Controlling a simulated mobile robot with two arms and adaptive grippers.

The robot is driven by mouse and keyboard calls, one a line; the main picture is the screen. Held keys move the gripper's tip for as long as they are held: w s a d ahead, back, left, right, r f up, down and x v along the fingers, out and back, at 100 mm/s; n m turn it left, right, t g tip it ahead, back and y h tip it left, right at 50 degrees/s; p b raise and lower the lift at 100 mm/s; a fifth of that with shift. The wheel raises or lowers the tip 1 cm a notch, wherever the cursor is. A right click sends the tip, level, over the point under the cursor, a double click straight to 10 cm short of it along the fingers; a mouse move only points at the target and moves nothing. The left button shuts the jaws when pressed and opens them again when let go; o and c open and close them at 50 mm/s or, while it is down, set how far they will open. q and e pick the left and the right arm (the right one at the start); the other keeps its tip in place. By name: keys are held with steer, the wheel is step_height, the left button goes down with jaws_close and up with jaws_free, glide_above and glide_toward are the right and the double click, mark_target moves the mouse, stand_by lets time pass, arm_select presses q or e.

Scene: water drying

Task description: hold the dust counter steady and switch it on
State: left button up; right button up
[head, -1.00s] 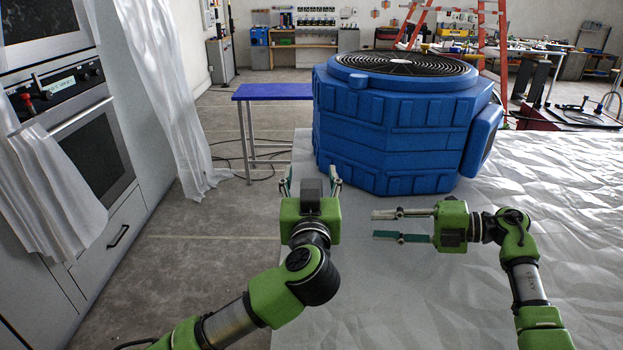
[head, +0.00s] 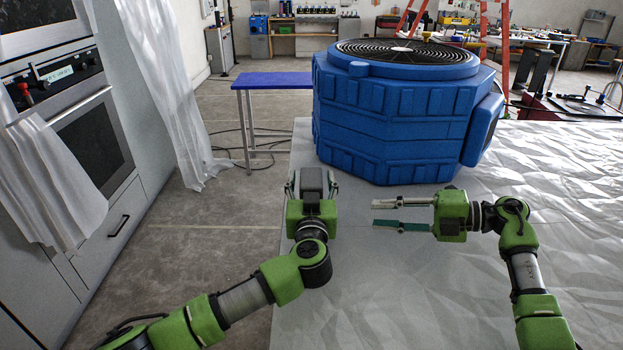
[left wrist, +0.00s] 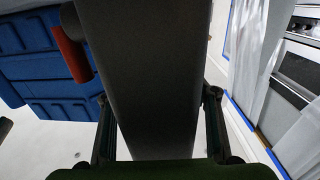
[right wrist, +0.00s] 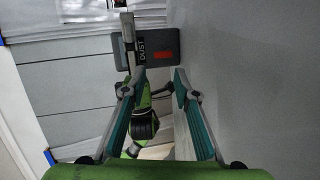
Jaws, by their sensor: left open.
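The dust counter (head: 312,180) is a dark grey box near the left edge of the white-covered table (head: 560,250). My left gripper (head: 313,186) has its fingers on either side of it; contact is unclear. In the left wrist view the counter (left wrist: 145,75) fills the middle between the fingers, with a red cylinder (left wrist: 72,42) beside it. The right wrist view shows the counter's face (right wrist: 170,45) with a "DUST" label and a red patch, partly behind a grey finger. My right gripper (head: 374,213) is open and empty, right of the counter, fingers pointing at it.
A big blue octagonal fan unit (head: 400,115) stands on the table behind the grippers. A blue bench (head: 272,80) stands beyond the table's left side. Ovens in a grey cabinet (head: 125,205) and hanging plastic sheets (head: 165,90) are at the left. The table's right side is clear.

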arm_select(q)
steer(key=shift+w+r, duration=0.1)
steer(key=shift+w, duration=0.15)
arm_select(e)
steer(key=shift+s, duration=0.1)
arm_select(q)
steer(key=shift+c, duration=0.3)
